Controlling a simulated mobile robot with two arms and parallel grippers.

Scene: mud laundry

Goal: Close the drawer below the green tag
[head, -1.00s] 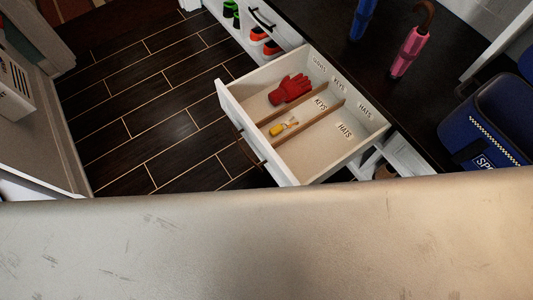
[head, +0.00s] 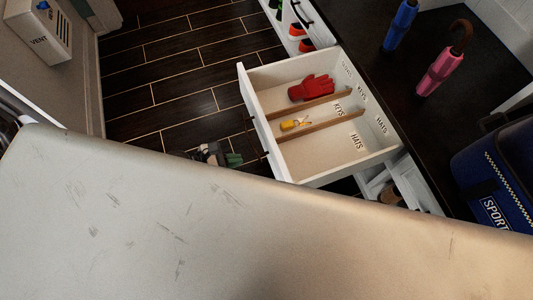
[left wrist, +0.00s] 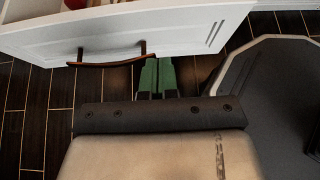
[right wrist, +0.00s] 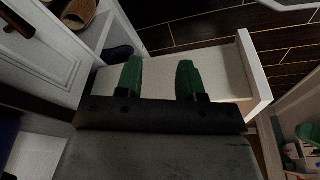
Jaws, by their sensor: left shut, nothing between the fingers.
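An open white drawer (head: 300,174) holds a red glove (head: 311,87) and a small yellow item (head: 294,124) between wooden dividers. Labels for keys and hats show inside it. No green tag is visible. My left gripper (head: 236,160) is shut and empty, out in front of the drawer. In the left wrist view, its green fingertips (left wrist: 157,76) are close to a white drawer front (left wrist: 180,32) with a dark red-brown handle (left wrist: 108,61); contact cannot be told. My right gripper (right wrist: 160,78) has its green fingers apart, empty, with a pale drawer-like panel beyond them.
A dark countertop (head: 405,110) carries a blue umbrella (head: 400,25) and a pink umbrella (head: 437,72). A blue sports bag (head: 500,175) stands at the right. Dark tiled floor (head: 180,85) is clear in front of the drawer.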

